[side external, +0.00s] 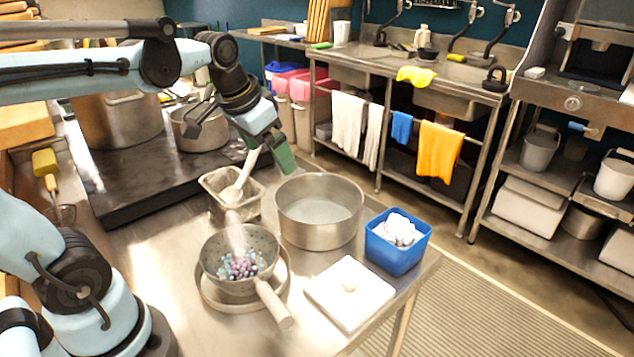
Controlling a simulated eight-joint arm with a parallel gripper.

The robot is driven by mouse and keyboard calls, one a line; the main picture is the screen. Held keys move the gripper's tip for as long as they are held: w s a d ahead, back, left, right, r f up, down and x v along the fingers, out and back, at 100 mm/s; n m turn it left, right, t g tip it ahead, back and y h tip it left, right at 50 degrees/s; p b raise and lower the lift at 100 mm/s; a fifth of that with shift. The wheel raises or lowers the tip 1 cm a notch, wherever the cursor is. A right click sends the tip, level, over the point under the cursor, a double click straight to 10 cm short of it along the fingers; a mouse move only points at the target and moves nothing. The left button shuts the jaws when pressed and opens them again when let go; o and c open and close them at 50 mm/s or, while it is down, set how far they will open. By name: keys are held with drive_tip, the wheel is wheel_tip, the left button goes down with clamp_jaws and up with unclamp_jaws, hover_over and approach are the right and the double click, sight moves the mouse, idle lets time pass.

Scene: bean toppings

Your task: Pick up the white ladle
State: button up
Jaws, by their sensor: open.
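The white ladle (236,189) leans in a rectangular metal container (214,180) on the steel table. Its bowl end is low in the container and its handle slants up to the right. My gripper (272,152), with green fingertips, is open and points down above the container, to its right. The top of the handle is close beside the fingers. I cannot tell from this one view whether it lies between them or touches them.
A steel pot (319,234) stands right of the container. In front are a colander (215,271) with colored beans and a handle, a blue bin (395,261) of white items, and a white board (352,300). Large pots (117,125) stand on the dark stove behind.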

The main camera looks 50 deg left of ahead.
drive_tip(key=s+d+f+t, duration=0.2)
drive_tip(key=s+d+f, duration=0.2)
drive_tip(key=d+f, duration=0.1)
drive_tip(key=shift+d+f+h, duration=0.15)
drive_tip(key=shift+d+h, duration=0.25)
drive_tip(key=shift+d, duration=0.05)
drive_tip(key=shift+s+d+f, duration=0.2)
drive_tip(key=shift+f, duration=0.05)
drive_tip(key=shift+c, duration=0.6)
drive_tip(key=shift+d+f, duration=0.1)
drive_tip(key=shift+c, duration=1.3)
drive_tip(key=c, duration=0.4)
drive_tip(key=shift+c, duration=0.3)
